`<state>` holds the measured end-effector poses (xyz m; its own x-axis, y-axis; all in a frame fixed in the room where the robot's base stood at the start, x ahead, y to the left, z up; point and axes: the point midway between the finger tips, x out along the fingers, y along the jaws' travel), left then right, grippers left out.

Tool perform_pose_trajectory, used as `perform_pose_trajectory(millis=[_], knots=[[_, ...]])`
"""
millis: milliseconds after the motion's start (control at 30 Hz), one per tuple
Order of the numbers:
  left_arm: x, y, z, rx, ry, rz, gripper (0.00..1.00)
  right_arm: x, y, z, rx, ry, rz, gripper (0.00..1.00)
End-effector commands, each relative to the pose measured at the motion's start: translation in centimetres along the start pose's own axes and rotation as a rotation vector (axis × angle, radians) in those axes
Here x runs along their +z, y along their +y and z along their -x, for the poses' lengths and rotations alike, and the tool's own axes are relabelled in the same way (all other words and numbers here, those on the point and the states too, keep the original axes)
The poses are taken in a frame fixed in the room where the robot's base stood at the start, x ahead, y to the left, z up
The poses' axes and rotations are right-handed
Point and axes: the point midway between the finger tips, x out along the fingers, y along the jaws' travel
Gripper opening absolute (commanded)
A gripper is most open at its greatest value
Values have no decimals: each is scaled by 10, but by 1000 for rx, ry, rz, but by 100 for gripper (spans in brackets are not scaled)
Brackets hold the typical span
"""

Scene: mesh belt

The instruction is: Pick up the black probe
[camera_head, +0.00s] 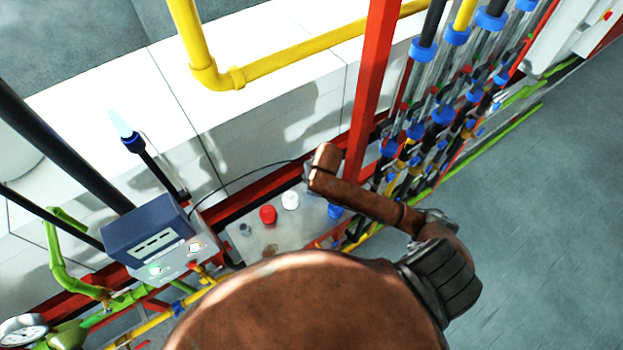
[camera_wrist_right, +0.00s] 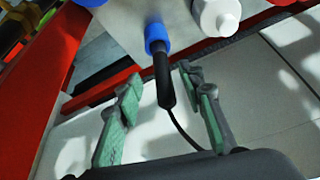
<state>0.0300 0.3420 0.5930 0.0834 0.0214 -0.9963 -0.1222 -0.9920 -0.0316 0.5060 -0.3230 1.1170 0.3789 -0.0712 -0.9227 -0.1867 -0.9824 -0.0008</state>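In the right wrist view, the black probe (camera_wrist_right: 164,82) is a short dark rod with a blue collar (camera_wrist_right: 157,38) at its upper end. A thin black cable leaves its lower end. My right gripper (camera_wrist_right: 161,78) is open, its green-padded fingers on either side of the probe. Gaps show between the probe and both fingers. In the head view, the probe cannot be made out and my brown right arm hides the gripper. My left gripper is in neither view.
A grey panel (camera_head: 277,237) carries a red cap (camera_head: 267,214) and a white cap (camera_head: 290,200), with a red post (camera_head: 370,85) close by. A blue meter box (camera_head: 150,232) stands left, its black cable running toward my arm. Grey floor (camera_head: 540,220) is clear at right.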

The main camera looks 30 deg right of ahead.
Motion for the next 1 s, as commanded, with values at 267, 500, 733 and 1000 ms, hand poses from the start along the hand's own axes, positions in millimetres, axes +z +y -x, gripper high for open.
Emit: perform_pose_trajectory(millis=[267,500,733,1000], knots=[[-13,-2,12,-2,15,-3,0,2,-3,-35,0,-1,1,36],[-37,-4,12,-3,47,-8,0,2,-4,-39,-2,0,4,36],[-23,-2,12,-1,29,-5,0,2,-5,-39,-2,0,4,22],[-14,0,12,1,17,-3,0,2,-5,-39,-2,0,4,3]])
